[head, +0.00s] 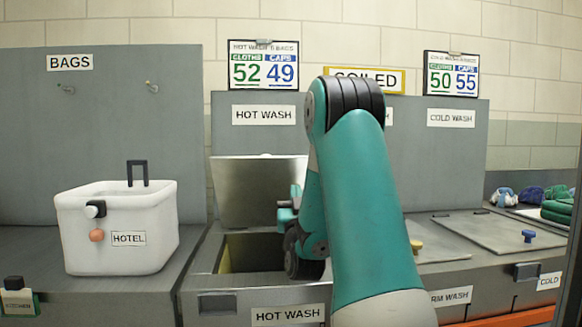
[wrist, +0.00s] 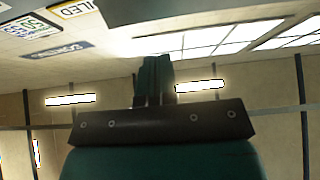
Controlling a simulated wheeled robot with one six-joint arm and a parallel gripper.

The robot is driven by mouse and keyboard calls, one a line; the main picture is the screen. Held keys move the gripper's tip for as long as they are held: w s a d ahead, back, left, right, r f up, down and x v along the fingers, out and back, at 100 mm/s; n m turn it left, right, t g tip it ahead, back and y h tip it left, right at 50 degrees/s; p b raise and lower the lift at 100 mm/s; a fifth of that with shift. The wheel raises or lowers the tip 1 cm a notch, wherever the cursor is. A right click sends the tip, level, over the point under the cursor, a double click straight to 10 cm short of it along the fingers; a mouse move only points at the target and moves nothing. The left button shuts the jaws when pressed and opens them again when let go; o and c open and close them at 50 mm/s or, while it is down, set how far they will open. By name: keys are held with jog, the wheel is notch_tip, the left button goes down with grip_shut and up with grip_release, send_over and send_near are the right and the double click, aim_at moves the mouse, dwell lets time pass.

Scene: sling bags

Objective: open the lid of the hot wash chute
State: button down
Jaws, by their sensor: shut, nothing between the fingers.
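The hot wash chute lid (head: 250,192) is a grey metal panel, raised and standing up at the back of its opening. The hot wash chute (head: 232,256) shows a dark open hole with a yellowish inner wall, in front of the lid. The front label reads HOT WASH (head: 288,314). My gripper (head: 287,214) is beside the right part of the raised lid, partly hidden by my arm; I cannot tell whether it touches the lid. In the wrist view the fingers of my gripper (wrist: 155,78) are together and empty, facing the ceiling and lights.
A white HOTEL bag (head: 118,245) stands on the counter to the left. The warm wash lid (head: 432,251) with a yellow knob and the cold wash lid (head: 490,231) with a blue knob lie flat at right. Folded green cloths (head: 558,208) lie at far right.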

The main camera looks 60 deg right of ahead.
aim_at(290, 159)
jog(key=p+x, duration=0.3)
jog(key=x, duration=0.7)
jog(key=shift+w+d+r, duration=0.1)
jog(key=shift+w+r, duration=0.05)
jog(key=shift+w, duration=0.05)
